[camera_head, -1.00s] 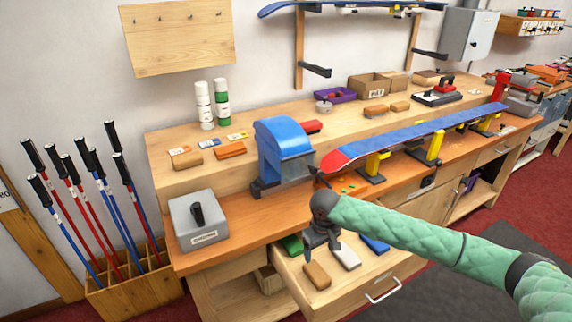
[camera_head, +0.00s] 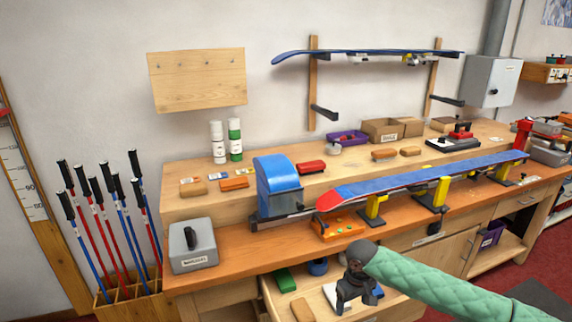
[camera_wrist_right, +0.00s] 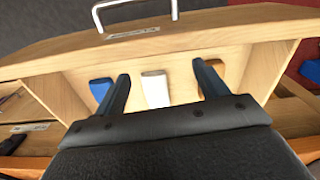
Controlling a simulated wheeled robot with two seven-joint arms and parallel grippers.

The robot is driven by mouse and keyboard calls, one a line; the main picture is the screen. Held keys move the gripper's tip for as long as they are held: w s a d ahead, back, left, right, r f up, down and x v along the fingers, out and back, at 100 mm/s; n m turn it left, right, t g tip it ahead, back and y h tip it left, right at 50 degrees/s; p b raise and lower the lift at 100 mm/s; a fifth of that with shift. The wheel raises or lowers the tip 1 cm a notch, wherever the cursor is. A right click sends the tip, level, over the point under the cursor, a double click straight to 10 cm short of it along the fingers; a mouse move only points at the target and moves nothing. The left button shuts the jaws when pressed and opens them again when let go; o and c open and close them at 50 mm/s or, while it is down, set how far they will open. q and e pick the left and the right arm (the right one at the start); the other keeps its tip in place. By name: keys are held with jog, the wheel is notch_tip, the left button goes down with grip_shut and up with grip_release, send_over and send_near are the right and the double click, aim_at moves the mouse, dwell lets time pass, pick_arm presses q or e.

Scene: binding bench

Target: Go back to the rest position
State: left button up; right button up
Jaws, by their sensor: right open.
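My right gripper (camera_head: 352,302) is over the open drawer (camera_head: 262,296) under the bench, its green-sleeved arm coming in from the right. In the right wrist view its two fingers (camera_wrist_right: 160,85) are spread apart with nothing held between them. A white block (camera_wrist_right: 156,88) lies in the drawer below, seen between the fingers. A blue item (camera_wrist_right: 101,90) shows beside one finger, and a brown block (camera_wrist_right: 217,68) is partly hidden behind the other. In the head view a green block (camera_head: 285,280) and a tan block (camera_head: 302,309) also lie in the drawer. My left gripper is not seen.
A blue ski with a red tip (camera_head: 400,181) rests on yellow supports (camera_head: 374,207) along the bench. A blue machine (camera_head: 277,185) and a grey box (camera_head: 193,246) stand to its left. Ski poles (camera_head: 112,225) stand in a wooden rack at the left. The drawer handle (camera_wrist_right: 130,5) sticks out in front.

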jog(key=w+a+r+n+t+h, duration=0.15)
jog(key=w+r+n+t, duration=0.35)
jog(key=r, duration=0.7)
jog(key=s+a+r+t+y, duration=0.1)
jog(key=a+r+t+y, duration=0.15)
jog(key=a+r, duration=0.25)
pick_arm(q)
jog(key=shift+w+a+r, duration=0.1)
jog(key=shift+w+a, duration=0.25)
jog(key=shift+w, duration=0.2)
pick_arm(e)
jog(key=s+f+m+g, duration=0.2)
jog(key=s+f, duration=0.7)
jog(key=s, duration=0.4)
jog(key=s+d+f+m+g, duration=0.1)
jog(key=s+f+m+g, duration=0.1)
jog(key=s+f, duration=0.7)
jog(key=s+d+f+m+g, duration=0.1)
jog(key=s+f+m, duration=0.3)
jog(key=s+f, duration=0.6)
jog(key=s+g, duration=0.1)
jog(key=s, duration=0.8)
jog(key=shift+s, duration=0.15)
